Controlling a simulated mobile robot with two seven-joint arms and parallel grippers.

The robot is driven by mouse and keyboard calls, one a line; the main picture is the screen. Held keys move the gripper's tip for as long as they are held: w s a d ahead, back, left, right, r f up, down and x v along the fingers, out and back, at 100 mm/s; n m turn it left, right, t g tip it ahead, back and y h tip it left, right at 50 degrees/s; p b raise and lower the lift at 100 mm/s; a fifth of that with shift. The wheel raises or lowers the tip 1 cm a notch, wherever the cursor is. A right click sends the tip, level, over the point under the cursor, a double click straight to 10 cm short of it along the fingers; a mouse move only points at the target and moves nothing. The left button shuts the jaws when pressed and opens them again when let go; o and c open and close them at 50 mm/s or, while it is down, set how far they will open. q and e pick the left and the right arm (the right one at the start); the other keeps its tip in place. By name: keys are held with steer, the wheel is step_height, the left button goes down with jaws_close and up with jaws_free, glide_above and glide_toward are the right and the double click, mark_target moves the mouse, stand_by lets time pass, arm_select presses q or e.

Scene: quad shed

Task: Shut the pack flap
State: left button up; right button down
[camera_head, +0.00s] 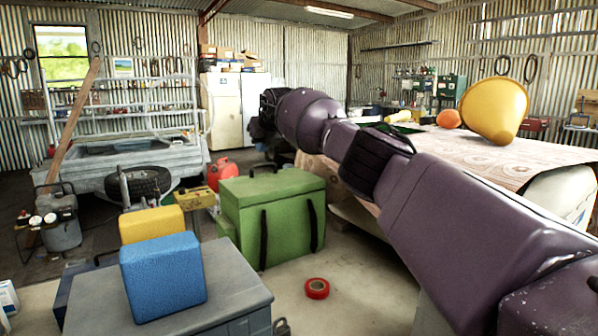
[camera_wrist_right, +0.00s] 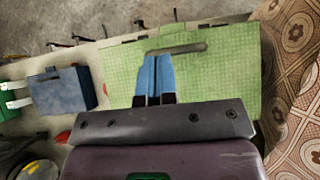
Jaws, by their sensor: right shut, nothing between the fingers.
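The green pack (camera_head: 270,215) is a box with black straps on its front, standing on the floor left of my right arm in the head view. Its top looks flat and level; I cannot tell how tightly the flap sits. In the right wrist view the green top (camera_wrist_right: 225,75) fills the middle, with a dark bar-shaped handle or slot (camera_wrist_right: 190,48) near its far edge. My right gripper (camera_wrist_right: 157,62) has its blue fingers together and empty, over this green surface; contact cannot be told. In the head view its fingertips are not clear. My left gripper is not in view.
A blue block (camera_head: 163,277) and a yellow block (camera_head: 152,225) stand left of the pack. A red tape roll (camera_head: 317,288) lies on the floor in front. A cloth-covered table (camera_head: 480,150) with a yellow cone (camera_head: 493,108) is at right. A trailer (camera_head: 130,160) stands behind left.

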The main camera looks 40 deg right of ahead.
mark_target(259, 166)
steer(key=shift+b+x, duration=0.5)
steer(key=shift+x, duration=0.6)
steer(key=shift+b+x, duration=0.7)
steer(key=shift+x, duration=0.1)
steer(key=shift+w+a+f+g+b, duration=0.1)
steer(key=shift+w+f+g+b, duration=0.3)
steer(key=shift+f+b, duration=0.55)
steer(key=shift+w+f+b, duration=0.15)
steer(key=shift+w+b, duration=0.15)
steer(key=shift+b, duration=0.4)
steer(key=shift+g+b, duration=0.3)
steer(key=shift+b, duration=0.05)
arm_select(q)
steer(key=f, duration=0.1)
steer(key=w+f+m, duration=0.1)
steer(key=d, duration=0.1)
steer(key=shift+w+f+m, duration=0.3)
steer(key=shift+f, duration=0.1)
arm_select(e)
steer(key=shift+r, duration=0.2)
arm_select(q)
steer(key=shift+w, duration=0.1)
